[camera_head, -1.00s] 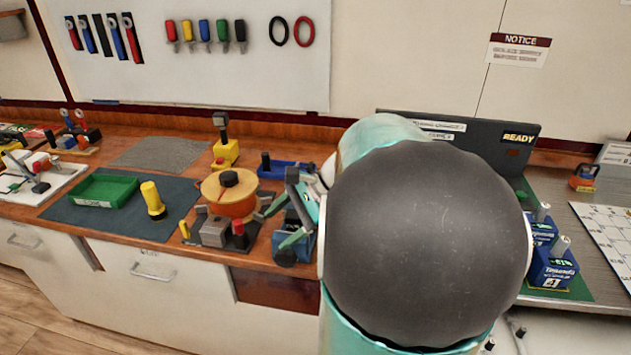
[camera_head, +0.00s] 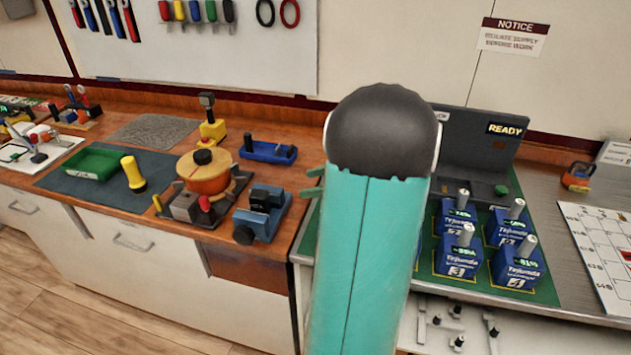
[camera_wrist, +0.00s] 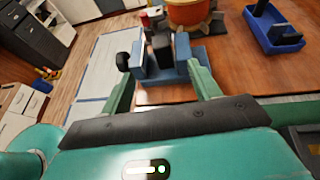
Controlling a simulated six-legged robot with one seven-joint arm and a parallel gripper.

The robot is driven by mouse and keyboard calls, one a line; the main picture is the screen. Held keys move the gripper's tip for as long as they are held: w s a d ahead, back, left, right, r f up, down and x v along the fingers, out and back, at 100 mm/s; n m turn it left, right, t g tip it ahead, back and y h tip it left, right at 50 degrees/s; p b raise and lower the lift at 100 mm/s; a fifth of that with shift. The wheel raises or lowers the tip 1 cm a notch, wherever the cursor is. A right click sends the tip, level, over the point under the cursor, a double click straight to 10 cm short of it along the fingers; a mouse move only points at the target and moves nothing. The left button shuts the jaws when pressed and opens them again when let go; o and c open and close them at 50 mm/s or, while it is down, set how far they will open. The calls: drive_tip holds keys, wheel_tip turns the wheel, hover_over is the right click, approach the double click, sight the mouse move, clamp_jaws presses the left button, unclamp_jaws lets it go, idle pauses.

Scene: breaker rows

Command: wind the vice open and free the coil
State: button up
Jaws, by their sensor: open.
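The blue vice (camera_head: 262,218) stands at the front edge of the wooden bench, with a round black knob (camera_head: 243,235) on its near side. A dark block (camera_head: 267,195), perhaps the coil, sits at its jaws. In the wrist view the vice (camera_wrist: 185,71) is ahead of my gripper, with the knob (camera_wrist: 122,61) at its left and the dark block (camera_wrist: 162,45) upright between the blue jaws. In the head view my arm hides most of the gripper, right of the vice.
An orange pot (camera_head: 203,174) on a dark stand is left of the vice. A blue tray (camera_head: 268,151) lies behind it. A yellow-handled tool (camera_head: 133,174) and green tray (camera_head: 97,163) are further left. Blue breakers (camera_head: 461,252) stand on a green panel at right.

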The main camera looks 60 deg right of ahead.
sight(258, 196)
drive_tip(key=x, duration=1.3)
drive_tip(key=shift+w+a+f, duration=0.1)
drive_tip(key=shift+w, duration=0.2)
drive_tip(key=c, duration=1.2)
drive_tip(key=shift+s+a, duration=0.2)
drive_tip(key=shift+a, duration=0.3)
drive_tip(key=o, duration=1.2)
